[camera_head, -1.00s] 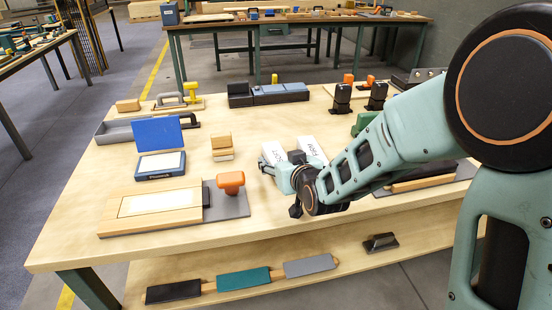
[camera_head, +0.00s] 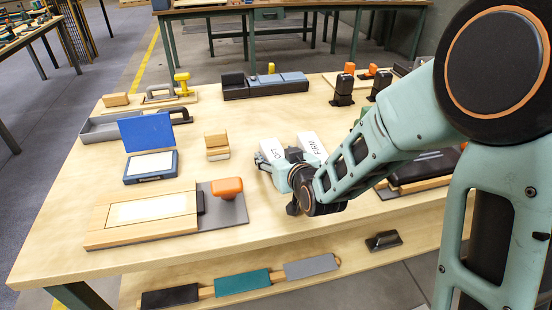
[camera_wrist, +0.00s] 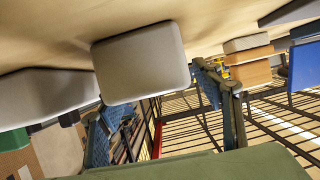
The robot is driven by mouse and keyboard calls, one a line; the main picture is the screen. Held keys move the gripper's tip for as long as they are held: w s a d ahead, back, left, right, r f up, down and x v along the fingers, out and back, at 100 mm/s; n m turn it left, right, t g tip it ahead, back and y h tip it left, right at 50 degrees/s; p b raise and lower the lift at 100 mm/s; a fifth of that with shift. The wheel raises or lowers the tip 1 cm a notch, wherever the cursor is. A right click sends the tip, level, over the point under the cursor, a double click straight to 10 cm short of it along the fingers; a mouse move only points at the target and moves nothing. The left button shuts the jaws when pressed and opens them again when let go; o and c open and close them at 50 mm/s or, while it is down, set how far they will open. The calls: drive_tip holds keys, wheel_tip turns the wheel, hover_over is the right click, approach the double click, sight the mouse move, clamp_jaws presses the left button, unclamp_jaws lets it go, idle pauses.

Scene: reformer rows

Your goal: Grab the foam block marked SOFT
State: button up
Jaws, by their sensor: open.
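The foam block marked SOFT (camera_head: 272,150) is white and lies on the wooden table, with "OFT" readable in the head view. My gripper (camera_head: 277,168) is at its near end, with its fingers apart. A second white block, marked FIRM (camera_head: 312,146), lies just to the right, partly hidden by my wrist. In the wrist view, which looks upside down, the SOFT block's pale end (camera_wrist: 140,62) shows between and beyond the open fingers of my gripper (camera_wrist: 153,98). The FIRM block (camera_wrist: 45,97) is at the left there. No lettering shows in that view.
A blue open case (camera_head: 150,165) and an orange-handled piece (camera_head: 227,187) on a grey plate are further left. A dark and blue box row (camera_head: 265,86) is behind. Bare table lies between.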

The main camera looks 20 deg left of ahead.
drive_tip(key=c, duration=1.2)
drive_tip(key=shift+c, duration=0.2)
